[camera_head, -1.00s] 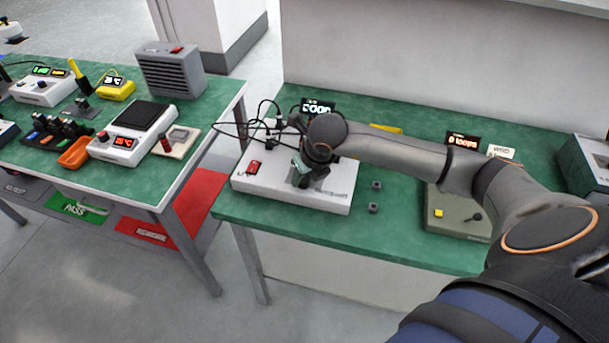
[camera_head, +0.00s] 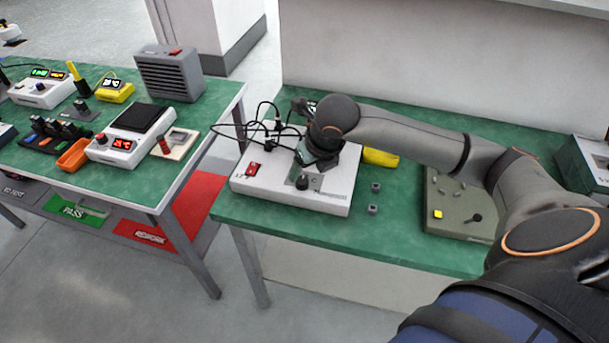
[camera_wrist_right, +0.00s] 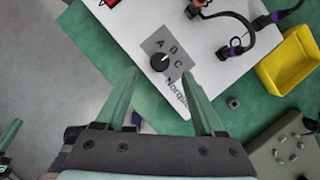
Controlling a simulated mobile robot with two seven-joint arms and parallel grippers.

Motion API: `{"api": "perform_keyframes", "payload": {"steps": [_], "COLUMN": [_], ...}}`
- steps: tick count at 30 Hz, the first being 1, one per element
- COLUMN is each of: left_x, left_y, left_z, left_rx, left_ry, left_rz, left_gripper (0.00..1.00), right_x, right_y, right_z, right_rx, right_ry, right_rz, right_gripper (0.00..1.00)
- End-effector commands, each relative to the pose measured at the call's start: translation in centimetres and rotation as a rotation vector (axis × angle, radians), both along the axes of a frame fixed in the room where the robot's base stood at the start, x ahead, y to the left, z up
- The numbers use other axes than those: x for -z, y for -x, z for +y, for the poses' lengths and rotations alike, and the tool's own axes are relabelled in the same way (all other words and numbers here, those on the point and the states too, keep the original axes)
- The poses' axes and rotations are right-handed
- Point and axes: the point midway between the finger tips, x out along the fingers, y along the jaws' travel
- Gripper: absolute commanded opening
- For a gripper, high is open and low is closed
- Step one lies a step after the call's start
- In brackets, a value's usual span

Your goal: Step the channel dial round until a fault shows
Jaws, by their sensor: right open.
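The channel dial (camera_head: 303,183) is a black knob on a grey plate on the front of a white test box (camera_head: 262,182). In the right wrist view the dial (camera_wrist_right: 160,62) has letters around it, including A and C; its pointer is too small to read. My right gripper (camera_head: 307,154) is open and empty, behind and above the dial. In its own wrist view the green fingers (camera_wrist_right: 162,74) stand apart, the dial showing between their tips, apparently untouched. A display behind the box is mostly hidden by my arm. A green finger, apparently my left gripper's (camera_wrist_right: 10,133), shows at the lower left.
Black cables with plugs (camera_head: 271,125) stand at the box's back. A red switch (camera_head: 253,169) is at its left. A yellow tray (camera_head: 380,157), two small grey cubes (camera_head: 374,208) and an olive box (camera_head: 452,211) lie to the right. Green bench near the cubes is clear.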

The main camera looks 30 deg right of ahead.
Motion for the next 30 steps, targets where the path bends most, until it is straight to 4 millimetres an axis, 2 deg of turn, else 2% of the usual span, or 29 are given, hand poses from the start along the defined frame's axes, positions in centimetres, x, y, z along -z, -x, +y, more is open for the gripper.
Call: {"api": "perform_keyframes", "payload": {"steps": [1,6,12,30], "left_x": [0.2,0.3,0.4,0.4], "left_y": [0.0,0.0,0.0,0.0], "left_z": [0.0,0.0,0.0,0.0], "left_rx": [0.000,0.000,0.000,0.001], "left_ry": [0.000,0.000,0.000,-0.001], "left_rz": [0.000,0.000,0.000,0.000], "left_gripper": [0.00,0.00,0.00,0.00], "right_x": [-1.1,-4.1,-6.1,-6.3], "right_y": [0.3,1.6,2.4,2.6], "right_z": [0.0,0.1,0.2,0.2], "right_rx": [-0.001,0.000,0.001,0.000], "right_ry": [0.001,0.000,0.000,-0.002], "right_rz": [-0.006,-0.005,-0.002,0.001], "right_gripper": [0.71,0.71,0.71,0.71]}}
